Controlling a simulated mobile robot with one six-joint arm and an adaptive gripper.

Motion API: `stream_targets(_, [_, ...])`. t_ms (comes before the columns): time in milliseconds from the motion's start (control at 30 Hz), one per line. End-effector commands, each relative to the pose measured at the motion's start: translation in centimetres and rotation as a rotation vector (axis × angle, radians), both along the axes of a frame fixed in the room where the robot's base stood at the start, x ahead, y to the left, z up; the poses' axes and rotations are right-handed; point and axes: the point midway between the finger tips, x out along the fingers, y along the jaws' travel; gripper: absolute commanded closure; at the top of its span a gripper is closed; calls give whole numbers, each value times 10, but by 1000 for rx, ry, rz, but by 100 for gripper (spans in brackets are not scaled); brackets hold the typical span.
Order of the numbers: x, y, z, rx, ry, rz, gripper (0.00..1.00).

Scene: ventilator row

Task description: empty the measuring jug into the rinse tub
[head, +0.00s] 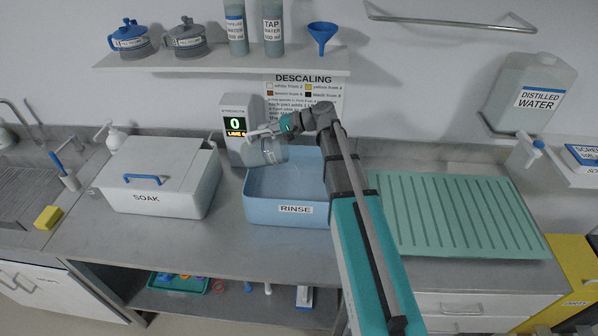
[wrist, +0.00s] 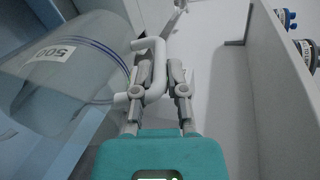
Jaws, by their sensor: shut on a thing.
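The measuring jug (head: 262,152) is clear, with a white handle. My gripper (head: 272,130) is shut on the handle and holds the jug up at the tub's back left corner. The jug looks tilted; I cannot tell whether it holds liquid. In the wrist view my gripper (wrist: 157,78) has both fingers on the white handle, and the jug wall (wrist: 62,60) with its "500" mark and blue lines fills the left. The blue rinse tub (head: 262,212), labelled RINSE, stands on the counter below and to the right of the jug. My arm hides its right side.
A grey box with a display (head: 236,115) stands close behind the jug. The SOAK box (head: 150,195), lid on, is left of the tub. A green ribbed mat (head: 455,215) lies to the right. A shelf (head: 230,62) with bottles and a funnel (head: 322,35) hangs above.

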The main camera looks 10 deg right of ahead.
Motion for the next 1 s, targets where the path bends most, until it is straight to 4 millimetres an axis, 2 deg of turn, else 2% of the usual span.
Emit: stream_targets(1000, [-4,-13,-2,58,-18,-1,100])
